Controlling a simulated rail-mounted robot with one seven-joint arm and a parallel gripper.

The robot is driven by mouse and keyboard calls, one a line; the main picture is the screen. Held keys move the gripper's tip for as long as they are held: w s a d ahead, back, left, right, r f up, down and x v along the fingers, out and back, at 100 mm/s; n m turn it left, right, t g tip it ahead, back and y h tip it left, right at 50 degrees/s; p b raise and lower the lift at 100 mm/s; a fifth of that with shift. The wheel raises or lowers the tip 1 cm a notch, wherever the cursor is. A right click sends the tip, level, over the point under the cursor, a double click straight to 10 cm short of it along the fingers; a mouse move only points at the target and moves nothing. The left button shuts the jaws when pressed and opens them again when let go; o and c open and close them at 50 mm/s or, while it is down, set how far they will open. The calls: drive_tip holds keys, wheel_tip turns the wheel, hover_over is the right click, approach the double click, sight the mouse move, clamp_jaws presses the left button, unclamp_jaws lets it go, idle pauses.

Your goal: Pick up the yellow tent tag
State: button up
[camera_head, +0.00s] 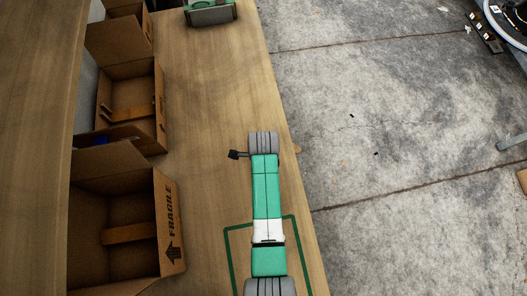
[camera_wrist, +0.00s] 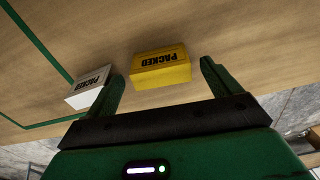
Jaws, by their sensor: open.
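The yellow tent tag (camera_wrist: 160,68), printed PACKED, stands on the wooden table in the wrist view. It appears between and just beyond the tips of my gripper (camera_wrist: 162,74), which is open and empty. A white tent tag (camera_wrist: 90,87), also printed PACKED, stands left of the yellow one, close to the left finger. In the head view neither tag can be made out, and my own arm covers part of the table.
Open cardboard boxes (camera_head: 170,225) stand along the left of the table in the head view. A green outline (camera_head: 232,262) marks the tabletop. The table's right edge borders the concrete floor (camera_head: 400,130). A green-and-grey object (camera_head: 209,14) sits at the far end.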

drive_tip(key=shift+f, duration=0.9)
drive_tip(key=c, duration=1)
drive_tip(key=shift+r, duration=0.1)
drive_tip(key=shift+c, duration=0.2)
wheel_tip(320, 180, up, 10)
drive_tip(key=p, duration=0.2)
drive_tip(key=shift+p, duration=0.4)
